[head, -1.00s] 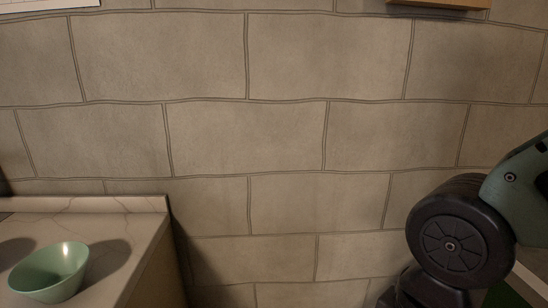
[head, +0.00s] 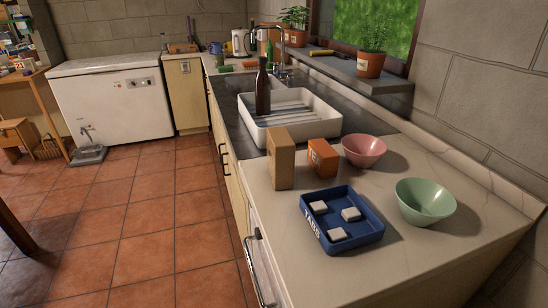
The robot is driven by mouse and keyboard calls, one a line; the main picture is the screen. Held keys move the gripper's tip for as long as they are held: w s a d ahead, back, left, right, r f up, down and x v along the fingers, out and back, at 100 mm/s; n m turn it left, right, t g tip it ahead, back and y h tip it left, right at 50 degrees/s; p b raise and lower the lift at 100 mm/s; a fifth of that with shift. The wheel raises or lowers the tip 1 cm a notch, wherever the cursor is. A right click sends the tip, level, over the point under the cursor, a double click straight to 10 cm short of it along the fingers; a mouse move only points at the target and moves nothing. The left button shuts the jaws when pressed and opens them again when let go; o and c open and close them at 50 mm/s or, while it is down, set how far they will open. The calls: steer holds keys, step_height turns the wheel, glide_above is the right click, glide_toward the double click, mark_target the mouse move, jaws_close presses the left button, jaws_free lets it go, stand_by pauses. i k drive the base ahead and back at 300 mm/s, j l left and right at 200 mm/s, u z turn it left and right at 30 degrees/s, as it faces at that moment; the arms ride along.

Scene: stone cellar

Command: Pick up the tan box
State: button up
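The tan box (head: 281,158) stands upright on the pale counter in the head view, near the counter's front edge. It is a tall, narrow, plain box. It stands just left of a smaller orange box (head: 322,158) and behind a blue tray (head: 343,218). Its base looks clear of the tray. My gripper is not in the head view now, so whether it is open or shut is hidden.
A pink bowl (head: 364,150) and a green bowl (head: 425,201) stand to the right. The blue tray holds three whitish blocks. Behind the tan box is a white sink (head: 290,134) with a dark bottle (head: 263,88). The tiled floor (head: 160,235) left of the counter is mostly clear.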

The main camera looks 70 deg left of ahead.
mark_target(281, 148)
steer(key=u, duration=2)
steer(key=k, duration=0.1)
steer(key=k+z, duration=0.35)
steer(key=k+l+z, duration=0.15)
steer(key=z, duration=0.2)
steer(key=i+j+z, duration=0.1)
steer(key=j+z, duration=0.3)
steer(key=i+j+z, duration=0.1)
steer(key=z, duration=0.35)
steer(key=j+z, duration=0.4)
steer(key=j, duration=1.65)
steer(key=i, duration=0.05)
